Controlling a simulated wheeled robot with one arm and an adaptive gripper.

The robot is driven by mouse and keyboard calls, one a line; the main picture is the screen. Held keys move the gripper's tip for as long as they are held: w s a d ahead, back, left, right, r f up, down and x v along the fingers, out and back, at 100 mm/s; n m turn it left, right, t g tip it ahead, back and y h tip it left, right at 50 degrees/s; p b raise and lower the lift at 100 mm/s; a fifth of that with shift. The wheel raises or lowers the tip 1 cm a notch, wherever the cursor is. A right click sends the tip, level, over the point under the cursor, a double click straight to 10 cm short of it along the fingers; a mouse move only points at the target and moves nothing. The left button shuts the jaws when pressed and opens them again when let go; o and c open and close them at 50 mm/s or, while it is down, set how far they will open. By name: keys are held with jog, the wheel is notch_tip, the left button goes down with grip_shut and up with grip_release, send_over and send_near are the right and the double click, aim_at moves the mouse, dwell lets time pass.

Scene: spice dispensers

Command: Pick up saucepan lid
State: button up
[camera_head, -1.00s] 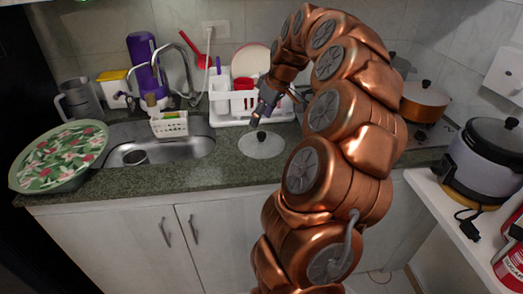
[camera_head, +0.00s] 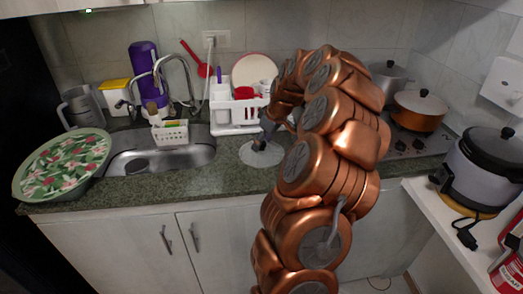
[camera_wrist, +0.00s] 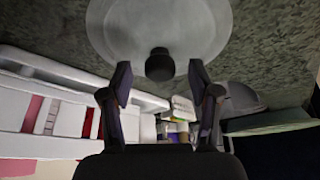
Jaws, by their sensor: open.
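The saucepan lid (camera_head: 251,157) is a pale, round, see-through disc lying flat on the green stone counter, right of the sink. In the wrist view the lid (camera_wrist: 125,25) fills the upper middle, with its dark knob (camera_wrist: 159,64) near the fingertips. My gripper (camera_head: 264,141) is low over the lid in the head view and partly hides the knob. In the wrist view my gripper (camera_wrist: 159,75) is open, with one finger on each side of the knob. I see no clear contact with it.
A white dish rack (camera_head: 236,115) stands just behind the lid. The sink (camera_head: 160,160) is to the left, with a green floral tray (camera_head: 65,165) beyond it. An orange pot (camera_head: 418,110) sits on the stove at right. Bare counter (camera_head: 215,182) lies in front.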

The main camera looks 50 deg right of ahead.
grip_shut()
dwell(0.5)
